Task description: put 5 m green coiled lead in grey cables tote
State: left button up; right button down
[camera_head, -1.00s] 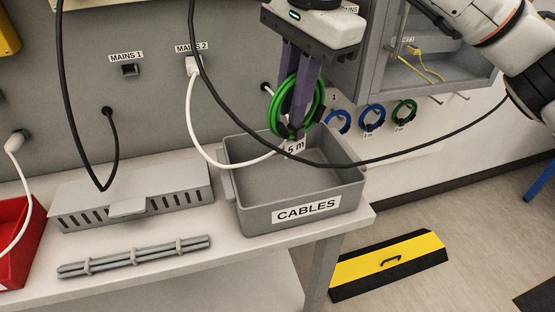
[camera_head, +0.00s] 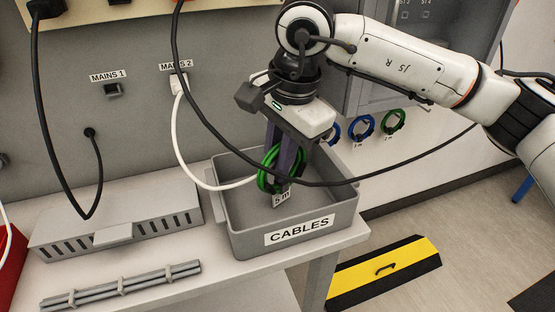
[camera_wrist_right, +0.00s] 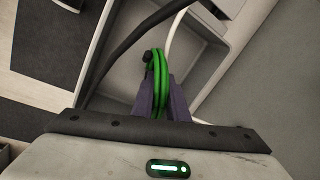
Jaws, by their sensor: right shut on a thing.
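The green coiled lead (camera_head: 269,171) with its "5 m" tag (camera_head: 281,198) hangs in my right gripper (camera_head: 279,174), which is shut on it. The lead hangs over the opening of the grey tote (camera_head: 311,230) labelled CABLES, its lower part at about rim height or just inside; I cannot tell whether it touches the floor. In the right wrist view the green coil (camera_wrist_right: 160,70) is pinched between the purple fingers (camera_wrist_right: 157,98). The tote looks empty. My left gripper is not in view.
A black cable (camera_head: 215,124) sags across the tote's front of the gripper, and a white cable (camera_head: 182,130) crosses its left rim. A slotted grey box (camera_head: 120,210) and bundled grey rods (camera_head: 120,287) lie left. Blue and green coils (camera_head: 392,121) hang on the wall.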

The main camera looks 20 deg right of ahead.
jog(key=c, duration=2.2)
grip_release()
jog(key=shift+f, duration=0.15)
jog(key=o, duration=0.5)
jog(key=shift+c, duration=0.2)
notch_tip(320, 180, up, 12)
jog(key=s, duration=0.2)
jog(key=shift+d, duration=0.4)
